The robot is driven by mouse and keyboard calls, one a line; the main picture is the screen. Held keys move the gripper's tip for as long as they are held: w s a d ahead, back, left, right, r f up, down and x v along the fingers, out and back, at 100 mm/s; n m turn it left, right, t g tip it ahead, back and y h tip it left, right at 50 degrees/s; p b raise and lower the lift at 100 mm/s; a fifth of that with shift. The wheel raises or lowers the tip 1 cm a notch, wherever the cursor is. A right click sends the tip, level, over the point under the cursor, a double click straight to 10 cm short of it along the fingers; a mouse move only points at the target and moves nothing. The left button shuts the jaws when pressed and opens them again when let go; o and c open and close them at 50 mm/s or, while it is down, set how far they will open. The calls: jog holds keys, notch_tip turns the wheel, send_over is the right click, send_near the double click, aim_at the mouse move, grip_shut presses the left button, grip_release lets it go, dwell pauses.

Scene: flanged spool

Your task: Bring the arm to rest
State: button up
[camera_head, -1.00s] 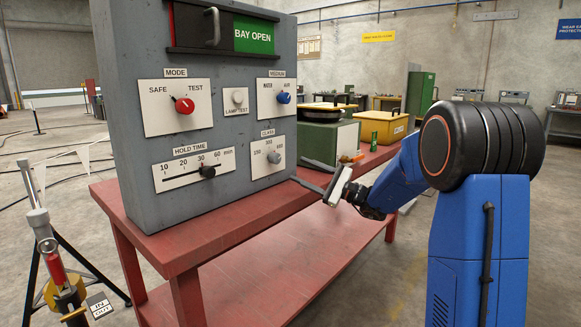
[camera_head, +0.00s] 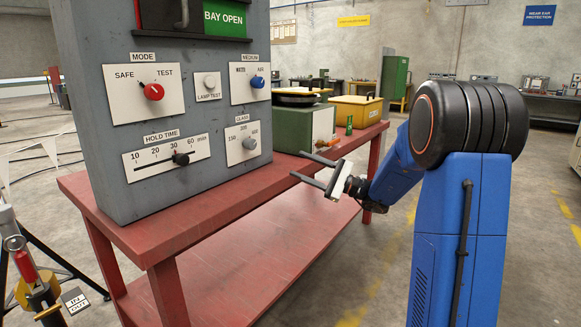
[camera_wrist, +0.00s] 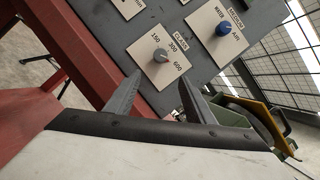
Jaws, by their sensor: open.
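My gripper (camera_head: 296,165) is open and empty in the head view. Its two dark fingers point left toward the grey control panel (camera_head: 90,110), apart from it, near the right part of the red bench (camera_head: 215,207). In the wrist view the fingers (camera_wrist: 156,88) stand apart with nothing between them. Beyond them is the grey class knob (camera_wrist: 160,55), and the blue medium knob (camera_wrist: 222,29) is further right. My blue arm stands at the right of the head view, its forearm reaching down to the gripper.
A green box (camera_head: 290,130) with a dark round top stands on the bench behind the panel. A yellow case (camera_head: 357,111) and a small green bottle (camera_head: 349,125) are beside it. A tripod stand (camera_head: 35,272) is at lower left. Open floor lies right of the bench.

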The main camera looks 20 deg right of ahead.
jog(key=s+a+f+n+g+h, duration=0.25)
jog(key=s+a, duration=0.25)
jog(key=s, duration=0.3)
jog(key=s+a+f+n+g+h, duration=0.1)
jog(key=s+a+f+n+g, duration=0.2)
jog(key=s+a, duration=0.4)
jog(key=s+a+f+n+g+h, duration=0.25)
jog(key=s+a+g, duration=0.2)
jog(key=s, duration=0.55)
jog(key=s+d+f+n+g+h, duration=0.1)
jog(key=s+d+f+n+h, duration=0.15)
jog(key=s, duration=0.35)
jog(key=s+d+f+n+h, duration=0.2)
jog(key=s+f+h, duration=0.1)
jog(key=s, duration=0.3)
jog(key=s+d+f+n+t+h, duration=0.1)
jog(key=s+d+n+h, duration=0.3)
jog(key=d, duration=0.5)
jog(key=shift+s+f+t+h, duration=0.35)
jog(key=shift+s+t+h, duration=0.3)
jog(key=shift+s+t, duration=0.4)
